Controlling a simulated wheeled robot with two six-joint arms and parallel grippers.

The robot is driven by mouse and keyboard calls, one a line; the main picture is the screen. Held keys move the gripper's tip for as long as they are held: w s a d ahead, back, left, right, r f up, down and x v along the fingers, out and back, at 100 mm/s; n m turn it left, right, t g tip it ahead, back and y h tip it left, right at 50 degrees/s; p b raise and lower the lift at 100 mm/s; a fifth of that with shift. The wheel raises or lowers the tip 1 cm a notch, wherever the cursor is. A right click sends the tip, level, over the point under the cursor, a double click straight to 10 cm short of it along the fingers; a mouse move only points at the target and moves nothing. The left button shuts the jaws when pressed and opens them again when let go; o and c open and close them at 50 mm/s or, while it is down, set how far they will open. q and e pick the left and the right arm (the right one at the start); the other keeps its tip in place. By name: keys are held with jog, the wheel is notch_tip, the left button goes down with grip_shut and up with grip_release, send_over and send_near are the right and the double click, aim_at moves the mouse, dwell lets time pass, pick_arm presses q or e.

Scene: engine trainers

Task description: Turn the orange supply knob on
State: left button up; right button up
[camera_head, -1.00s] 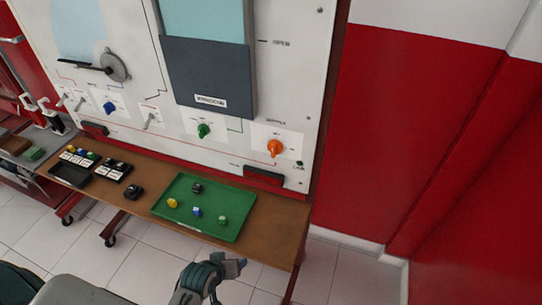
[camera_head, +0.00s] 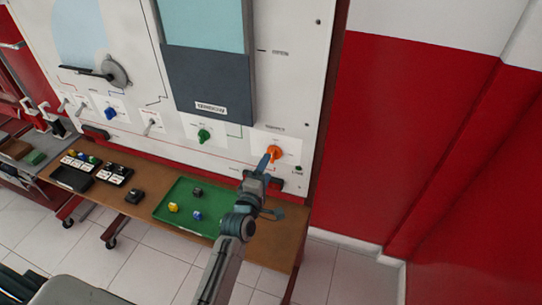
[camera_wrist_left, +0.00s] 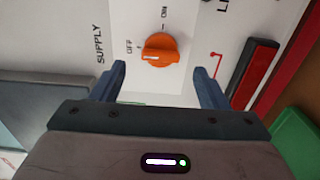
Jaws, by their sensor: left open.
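The orange supply knob (camera_head: 274,152) sits on a white label plate at the lower right of the upright panel. In the left wrist view the knob (camera_wrist_left: 160,49) lies beyond and between my fingertips, with OFF printed to its left and ON above it. Its ridge runs roughly across that picture, with one end toward OFF. My left gripper (camera_head: 265,163) is raised in front of the knob. Its two fingers (camera_wrist_left: 158,74) are open, apart and empty. Contact with the knob is not visible. My right gripper is not in view.
A green knob (camera_head: 204,135) is left of the orange one. A dark handle with a red edge (camera_wrist_left: 256,68) is close to the right finger. Below, a brown bench (camera_head: 150,187) carries a green tray (camera_head: 172,199) with small coloured parts, partly hidden by my arm.

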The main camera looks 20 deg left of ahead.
aim_at(272, 158)
pick_arm(q)
jog(key=w+p, duration=0.1)
jog(key=w, duration=0.3)
jog(key=shift+w+d, duration=0.1)
jog(key=shift+w, duration=0.65)
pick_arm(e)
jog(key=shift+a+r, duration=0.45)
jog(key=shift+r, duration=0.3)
pick_arm(q)
jog(key=c, duration=1)
jog(key=shift+f, duration=0.1)
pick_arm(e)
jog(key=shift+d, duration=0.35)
